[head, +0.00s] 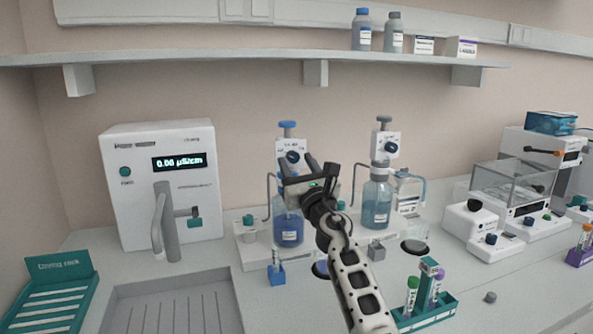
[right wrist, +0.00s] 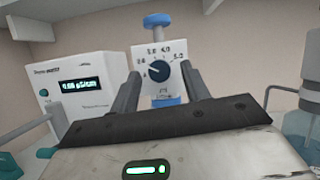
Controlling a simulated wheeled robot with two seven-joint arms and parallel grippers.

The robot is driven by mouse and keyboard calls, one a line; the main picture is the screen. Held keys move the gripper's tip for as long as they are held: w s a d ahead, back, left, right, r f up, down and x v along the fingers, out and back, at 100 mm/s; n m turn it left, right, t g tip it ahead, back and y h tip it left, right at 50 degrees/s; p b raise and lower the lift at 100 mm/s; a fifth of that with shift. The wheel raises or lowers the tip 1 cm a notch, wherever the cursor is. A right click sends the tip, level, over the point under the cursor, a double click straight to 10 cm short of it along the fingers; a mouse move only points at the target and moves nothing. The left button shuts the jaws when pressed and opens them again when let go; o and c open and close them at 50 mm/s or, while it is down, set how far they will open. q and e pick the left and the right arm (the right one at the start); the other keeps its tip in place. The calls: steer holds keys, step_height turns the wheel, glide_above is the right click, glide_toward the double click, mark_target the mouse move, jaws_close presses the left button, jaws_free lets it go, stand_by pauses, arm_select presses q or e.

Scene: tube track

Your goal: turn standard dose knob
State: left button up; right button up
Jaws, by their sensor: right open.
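A dispenser bottle with a blue top carries a white dial plate with a dark blue knob (head: 293,156). The same knob (right wrist: 158,70) shows in the right wrist view, with numbers around it and its white pointer toward the upper left. A second dispenser with a grey top has a similar dark knob (head: 391,147) to the right. I cannot read which one is the standard dose. My right gripper (head: 308,168) is open in front of the blue-topped dispenser. In the wrist view its fingers (right wrist: 161,88) stand apart, either side of the knob's line, with nothing between them. My left gripper is not in view.
A white meter (head: 140,190) with a lit display stands to the left. A teal tube rack (head: 430,312) with tubes stands at the front right. A drying rack (head: 55,290) and a grey tray (head: 115,300) lie at the front left. A shelf (head: 250,53) runs above.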

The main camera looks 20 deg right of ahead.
steer(key=shift+w+r, duration=0.2)
steer(key=shift+w, duration=0.1)
steer(key=c, duration=1)
